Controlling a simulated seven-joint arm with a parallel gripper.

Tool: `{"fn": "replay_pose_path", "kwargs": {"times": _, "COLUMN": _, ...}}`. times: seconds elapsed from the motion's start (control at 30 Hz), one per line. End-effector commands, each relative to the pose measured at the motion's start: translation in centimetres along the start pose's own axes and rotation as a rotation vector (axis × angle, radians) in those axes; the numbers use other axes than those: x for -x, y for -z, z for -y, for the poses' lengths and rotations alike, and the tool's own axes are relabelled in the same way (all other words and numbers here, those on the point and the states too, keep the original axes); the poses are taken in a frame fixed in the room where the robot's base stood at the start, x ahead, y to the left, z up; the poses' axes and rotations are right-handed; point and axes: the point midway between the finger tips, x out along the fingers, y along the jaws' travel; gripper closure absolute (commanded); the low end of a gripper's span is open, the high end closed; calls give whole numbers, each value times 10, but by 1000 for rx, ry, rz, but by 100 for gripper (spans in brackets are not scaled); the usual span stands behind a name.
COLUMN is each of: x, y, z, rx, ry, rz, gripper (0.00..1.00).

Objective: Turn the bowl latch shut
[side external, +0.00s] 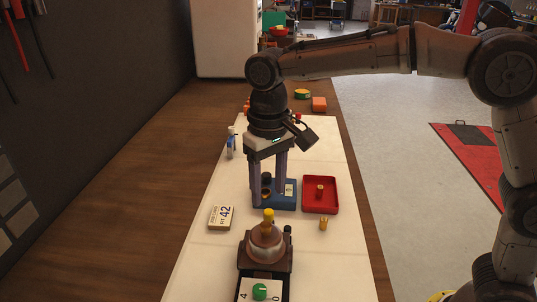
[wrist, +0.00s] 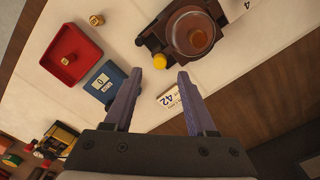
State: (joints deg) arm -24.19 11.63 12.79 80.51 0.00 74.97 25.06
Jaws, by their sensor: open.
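The brown device with a round bowl (side external: 265,245) stands at the front of the work mat; its bowl shows from above in the wrist view (wrist: 194,33). A yellow knob (side external: 268,215) rises at the bowl's far side and also shows in the wrist view (wrist: 167,66). It seems to belong to the latch, but how far that is turned I cannot tell. My gripper (side external: 269,193) points down behind the device, open and empty. In the wrist view, the knob appears between my fingertips (wrist: 172,72), apart from them.
A blue box (side external: 283,200) stands near my fingers. A red tray (side external: 306,208) with a brass cube is to its right, and another brass cube (side external: 323,224) lies outside. A "42" card (side external: 221,216) lies left. A green dial (side external: 260,291) is in front of the bowl.

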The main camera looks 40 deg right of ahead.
Motion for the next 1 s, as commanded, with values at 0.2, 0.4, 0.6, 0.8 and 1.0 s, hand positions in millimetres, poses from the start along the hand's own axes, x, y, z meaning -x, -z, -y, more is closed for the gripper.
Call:
{"fn": "replay_pose_path", "kwargs": {"times": 0.2, "x": 47, "y": 1, "z": 0, "rx": 0, "ry": 2, "rz": -4, "gripper": 44}}
{"fn": "replay_pose_path", "kwargs": {"times": 0.4, "x": 75, "y": 1, "z": 0, "rx": 0, "ry": 1, "rz": -2, "gripper": 44}}
{"fn": "replay_pose_path", "kwargs": {"times": 0.6, "x": 84, "y": 0, "z": 0, "rx": 0, "ry": 0, "rz": 0, "gripper": 44}}
{"fn": "replay_pose_path", "kwargs": {"times": 0.8, "x": 84, "y": 0, "z": 0, "rx": 0, "ry": 0, "rz": 0, "gripper": 44}}
{"fn": "replay_pose_path", "kwargs": {"times": 1.0, "x": 99, "y": 0, "z": -13, "rx": -29, "ry": 14, "rz": -31, "gripper": 44}}
